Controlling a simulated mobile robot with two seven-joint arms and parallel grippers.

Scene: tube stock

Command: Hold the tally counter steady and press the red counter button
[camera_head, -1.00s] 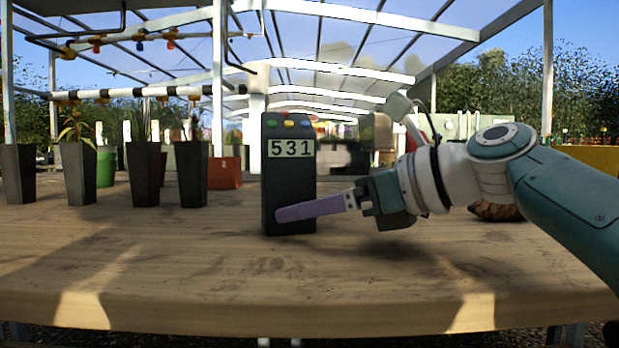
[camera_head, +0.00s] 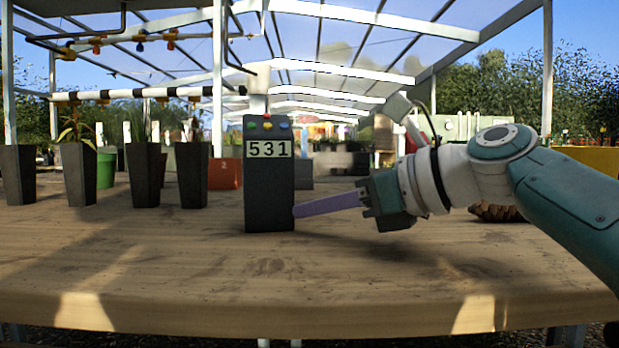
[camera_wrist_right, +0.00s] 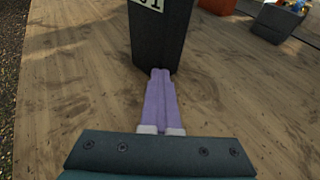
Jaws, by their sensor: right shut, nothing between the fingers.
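The tally counter (camera_head: 269,185) is a tall dark box standing upright on the table, reading 531. A row of small coloured buttons (camera_head: 267,126) sits at its top; their colours are hard to tell apart at this size. My right gripper (camera_head: 297,211) is shut and empty, its purple fingers pointing left with the tips at the counter's lower right edge. In the right wrist view the closed fingertips (camera_wrist_right: 160,72) reach the base of the counter (camera_wrist_right: 160,38); whether they touch is unclear. The counter's top is out of that view. My left gripper is not in view.
The wooden table (camera_head: 300,280) is clear in front of the counter. Several dark tall planters (camera_head: 145,175) stand to its left, with a green pot (camera_head: 106,168) and a red-brown pot (camera_head: 225,174) behind. A brown object (camera_head: 495,212) lies behind my right arm.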

